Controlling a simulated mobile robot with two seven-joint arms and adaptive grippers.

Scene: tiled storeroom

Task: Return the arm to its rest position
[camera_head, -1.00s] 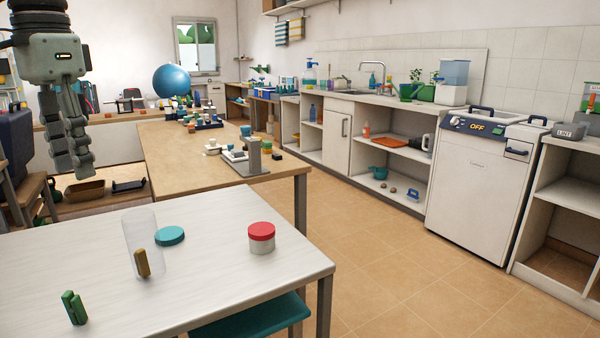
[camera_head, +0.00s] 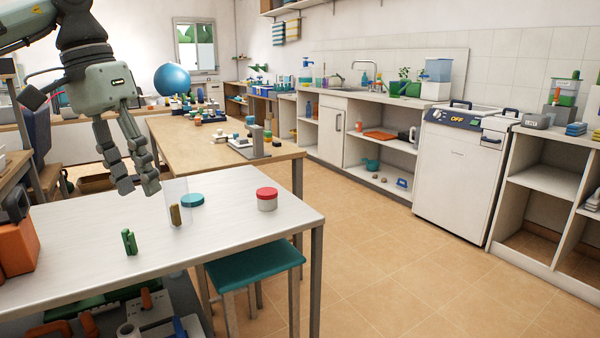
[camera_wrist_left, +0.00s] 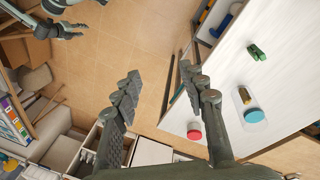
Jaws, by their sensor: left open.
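My left gripper (camera_head: 137,187) is open and empty, fingers pointing down, with a gap between them. In the head view it shows above the far left part of the white table (camera_head: 90,240), left of a clear jar. The left wrist view shows its two fingers (camera_wrist_left: 160,70) apart with floor tiles between them and the white table to the right. Another grey gripper, my right one (camera_wrist_left: 62,30), shows at the top left of the wrist view; its fingers are too unclear to read.
On the white table are a green object (camera_head: 129,242), a clear jar (camera_head: 178,196) with a brown object, a teal lid (camera_head: 193,200) and a red-lidded jar (camera_head: 267,199). A teal stool (camera_head: 254,265) stands at its edge. A wooden table (camera_head: 190,141) is behind. Floor at right is clear.

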